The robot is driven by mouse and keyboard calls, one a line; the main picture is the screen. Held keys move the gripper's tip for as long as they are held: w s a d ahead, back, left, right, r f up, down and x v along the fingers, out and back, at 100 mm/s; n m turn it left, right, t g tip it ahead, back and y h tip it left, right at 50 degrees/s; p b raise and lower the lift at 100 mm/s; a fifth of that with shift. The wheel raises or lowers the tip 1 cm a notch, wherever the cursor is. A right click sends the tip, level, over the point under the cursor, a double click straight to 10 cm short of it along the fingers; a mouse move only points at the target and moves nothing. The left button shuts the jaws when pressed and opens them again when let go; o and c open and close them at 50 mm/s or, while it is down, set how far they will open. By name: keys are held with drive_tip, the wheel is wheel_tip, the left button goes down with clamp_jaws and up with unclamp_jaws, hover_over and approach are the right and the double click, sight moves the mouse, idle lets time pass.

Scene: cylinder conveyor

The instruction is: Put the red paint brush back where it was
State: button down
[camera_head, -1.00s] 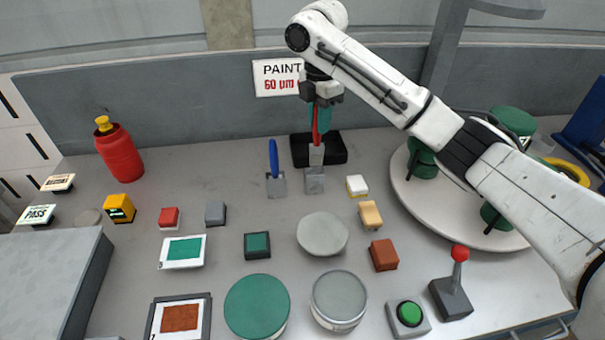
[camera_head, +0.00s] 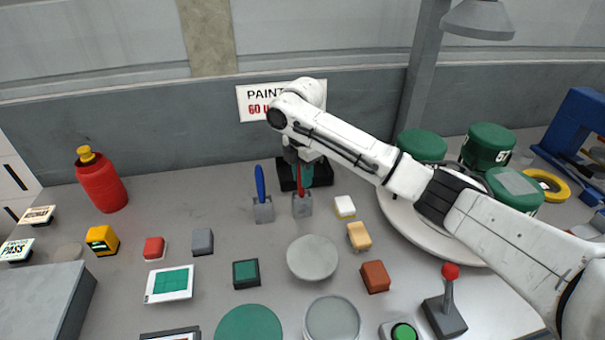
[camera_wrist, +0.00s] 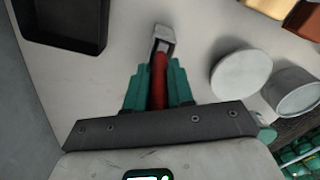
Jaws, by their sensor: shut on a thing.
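My gripper (camera_head: 305,172) is shut on the handle of the red paint brush (camera_head: 298,181), which stands upright. In the wrist view the red handle (camera_wrist: 159,80) lies between the teal fingers (camera_wrist: 157,88). The brush's lower end meets a grey block holder (camera_head: 302,206), also seen at the handle's far end in the wrist view (camera_wrist: 163,38). The lower end is hidden, apparently inside the holder. A blue brush (camera_head: 260,182) stands in a matching grey holder (camera_head: 263,211) just to the left.
A black tray (camera_head: 321,176) lies behind the holders. A white block (camera_head: 344,207) and an orange block (camera_head: 358,236) lie to the right, with a grey disc (camera_head: 312,257) in front.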

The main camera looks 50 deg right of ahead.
drive_tip(key=c, duration=1)
unclamp_jaws()
wheel_tip(320, 180, up, 12)
drive_tip(key=shift+r, duration=0.1)
